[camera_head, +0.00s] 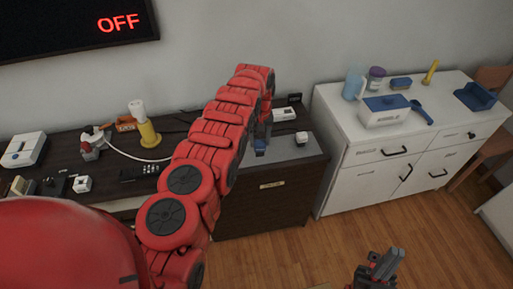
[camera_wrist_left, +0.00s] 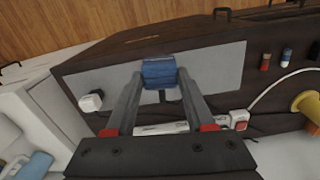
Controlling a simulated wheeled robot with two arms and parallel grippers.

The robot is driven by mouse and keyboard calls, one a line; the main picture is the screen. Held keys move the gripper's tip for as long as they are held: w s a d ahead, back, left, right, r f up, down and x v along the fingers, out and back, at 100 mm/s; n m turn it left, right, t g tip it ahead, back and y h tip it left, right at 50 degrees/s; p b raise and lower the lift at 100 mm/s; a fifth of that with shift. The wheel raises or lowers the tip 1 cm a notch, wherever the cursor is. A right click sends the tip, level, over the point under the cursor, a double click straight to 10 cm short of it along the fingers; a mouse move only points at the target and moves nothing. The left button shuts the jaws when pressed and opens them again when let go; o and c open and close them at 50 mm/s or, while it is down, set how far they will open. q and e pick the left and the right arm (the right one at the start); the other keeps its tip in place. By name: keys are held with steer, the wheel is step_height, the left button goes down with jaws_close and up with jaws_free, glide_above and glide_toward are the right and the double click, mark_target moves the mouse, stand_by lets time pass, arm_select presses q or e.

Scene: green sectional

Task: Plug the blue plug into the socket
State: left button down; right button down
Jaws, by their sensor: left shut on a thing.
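The blue plug (camera_wrist_left: 159,72) is between the fingertips of my left gripper (camera_wrist_left: 160,82), which is shut on it. In the head view the blue plug (camera_head: 260,146) shows below the wrist, over the grey mat (camera_head: 285,151). I cannot tell whether it touches the mat. A white socket strip (camera_head: 284,113) lies behind the mat on the dark cabinet; it shows partly behind the gripper in the left wrist view (camera_wrist_left: 165,128). The plug is apart from it. My right gripper (camera_head: 380,264) is low over the floor; whether it is open is unclear.
A small white cube (camera_head: 302,139) sits at the mat's right edge. A yellow-based bottle (camera_head: 148,133), a remote (camera_head: 139,172) and white cable stand left of my arm. A screen (camera_head: 75,25) reads OFF. A white cabinet (camera_head: 365,150) stands right.

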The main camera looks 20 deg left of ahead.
mark_target(264, 142)
arm_select(q)
steer(key=shift+w+d+r+m, duration=0.15)
steer(key=shift+d+r, duration=0.1)
steer(key=shift+r, duration=0.35)
steer(key=shift+d+r+m, duration=0.15)
steer(key=shift+d+r, duration=0.1)
steer(key=shift+r, duration=0.35)
steer(key=shift+r, duration=0.1)
steer(key=shift+r, duration=0.3)
steer(key=shift+w, duration=0.1)
steer(key=shift+d+r, duration=0.1)
steer(key=shift+r, duration=0.05)
steer(key=shift+r, duration=0.15)
